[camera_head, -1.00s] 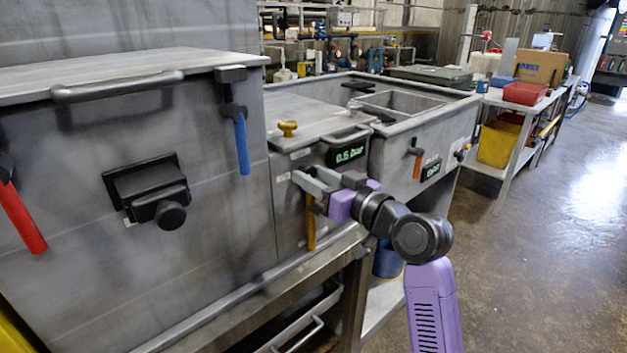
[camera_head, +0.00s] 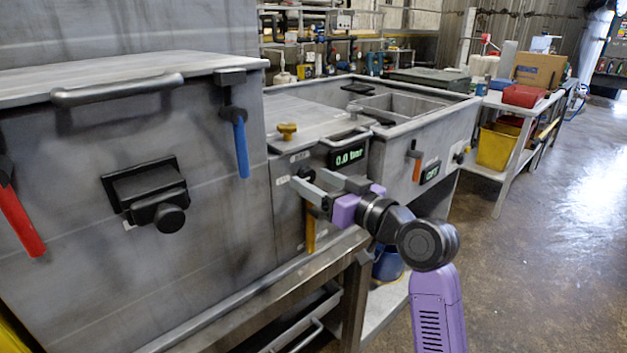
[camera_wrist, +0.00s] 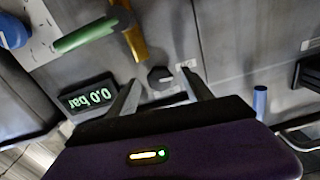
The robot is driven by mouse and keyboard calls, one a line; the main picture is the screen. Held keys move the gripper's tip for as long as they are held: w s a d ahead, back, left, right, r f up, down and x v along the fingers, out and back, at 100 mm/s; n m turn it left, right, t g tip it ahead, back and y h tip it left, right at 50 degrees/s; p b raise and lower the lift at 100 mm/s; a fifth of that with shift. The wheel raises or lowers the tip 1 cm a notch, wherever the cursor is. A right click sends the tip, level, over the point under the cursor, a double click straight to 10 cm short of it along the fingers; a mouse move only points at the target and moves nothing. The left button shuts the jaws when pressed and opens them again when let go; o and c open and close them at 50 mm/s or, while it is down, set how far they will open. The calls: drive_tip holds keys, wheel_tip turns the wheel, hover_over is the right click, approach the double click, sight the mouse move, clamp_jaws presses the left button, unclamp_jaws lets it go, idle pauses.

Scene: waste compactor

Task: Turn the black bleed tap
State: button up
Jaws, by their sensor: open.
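The black bleed tap (camera_wrist: 160,76) is a small dark knob on the grey metal front panel, beside a small white label. In the wrist view it shows between the tips of my open gripper (camera_wrist: 161,82), with nothing visibly clamped. Whether a finger touches it cannot be told. In the head view the tap (camera_head: 306,173) is a small dark shape, partly hidden by the fingers of my gripper (camera_head: 308,178). The pressure display (camera_head: 349,157) above it reads 0.0 bar; it also shows in the wrist view (camera_wrist: 88,96).
A yellow-orange handle (camera_head: 310,234) hangs below my fingers. A brass knob (camera_head: 287,131) and a bar handle (camera_head: 348,134) are on the lid above. Blue (camera_head: 241,148) and red (camera_head: 20,222) levers hang on the left cabinet. Open floor lies at the right.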

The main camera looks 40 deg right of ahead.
drive_tip(key=s, duration=0.7)
drive_tip(key=shift+w, duration=0.1)
drive_tip(key=s+d+r+m+t+h, duration=0.1)
drive_tip(key=s+d+m+t+h, duration=0.1)
drive_tip(key=s+d+m+h, duration=0.3)
drive_tip(key=s+a+f+n+g+y+p, duration=0.1)
drive_tip(key=s+a+f, duration=0.3)
drive_tip(key=s+a, duration=0.4)
drive_tip(key=s+a+f+n+g+y+p, duration=0.2)
drive_tip(key=s+a+f+n+p, duration=0.1)
drive_tip(key=s+a, duration=0.5)
drive_tip(key=s+a+f+n+g+y+p, duration=0.2)
drive_tip(key=s+a+f+p, duration=0.2)
drive_tip(key=s, duration=0.7)
drive_tip(key=a+f, duration=0.2)
drive_tip(key=a, duration=0.2)
drive_tip(key=shift+s+a+f, duration=0.15)
drive_tip(key=shift+a+f, duration=0.1)
drive_tip(key=shift+f, duration=0.05)
